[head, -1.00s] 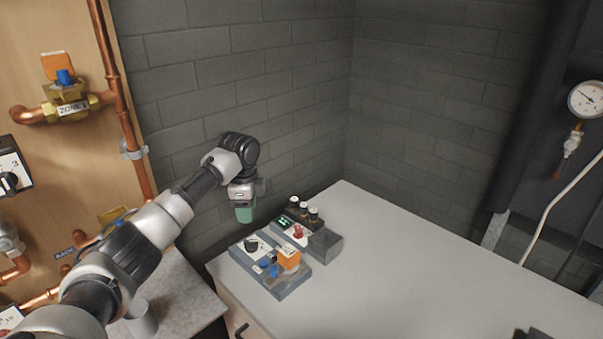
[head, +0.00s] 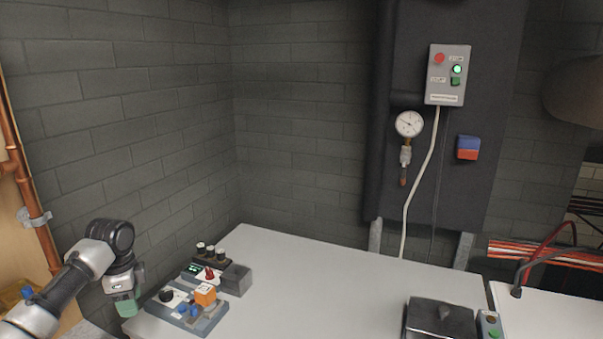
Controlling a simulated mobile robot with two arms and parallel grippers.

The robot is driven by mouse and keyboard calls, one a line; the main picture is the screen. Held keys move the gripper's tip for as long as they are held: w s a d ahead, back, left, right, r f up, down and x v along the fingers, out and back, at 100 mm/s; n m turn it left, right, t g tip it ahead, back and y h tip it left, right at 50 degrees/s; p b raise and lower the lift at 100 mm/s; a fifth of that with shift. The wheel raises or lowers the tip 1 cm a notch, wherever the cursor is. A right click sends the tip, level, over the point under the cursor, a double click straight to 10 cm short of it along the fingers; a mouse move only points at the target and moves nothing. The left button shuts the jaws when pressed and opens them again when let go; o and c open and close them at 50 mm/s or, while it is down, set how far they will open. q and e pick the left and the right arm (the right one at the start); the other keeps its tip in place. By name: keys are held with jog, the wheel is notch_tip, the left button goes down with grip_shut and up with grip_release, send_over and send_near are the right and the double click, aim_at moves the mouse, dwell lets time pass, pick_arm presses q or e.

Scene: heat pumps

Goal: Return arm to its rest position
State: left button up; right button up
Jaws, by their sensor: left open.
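My left arm comes in from the lower left. Its gripper (head: 124,299) points down near the left edge of the white worktop, beside the grey control blocks. It has a green part at its end, and the fingers are too small to make out clearly; nothing shows held in it. My right gripper is out of the picture.
On the worktop (head: 330,290) stand a control block with an orange cube (head: 205,294) and a dark grey box (head: 236,280). A black device (head: 440,318) stands at the front right. A gauge (head: 409,124) and switch box (head: 447,75) hang behind. The worktop's middle is clear.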

pick_arm(q)
jog(key=s+d+f+n+t, duration=0.1)
jog(key=s+d+f+n, duration=0.1)
jog(key=s+d+f, duration=1.45)
jog(key=s+r+n+t, duration=0.3)
jog(key=s+n, duration=0.7)
jog(key=s, duration=1.1)
notch_tip(320, 180, down, 27)
jog(key=g, duration=0.2)
jog(key=s+a+f+g, duration=0.1)
jog(key=s+a+f, duration=0.1)
jog(key=s+f, duration=1.3)
jog(key=shift+s+a+f+m, duration=0.25)
jog(key=shift+s+m, duration=0.15)
jog(key=shift+s, duration=0.2)
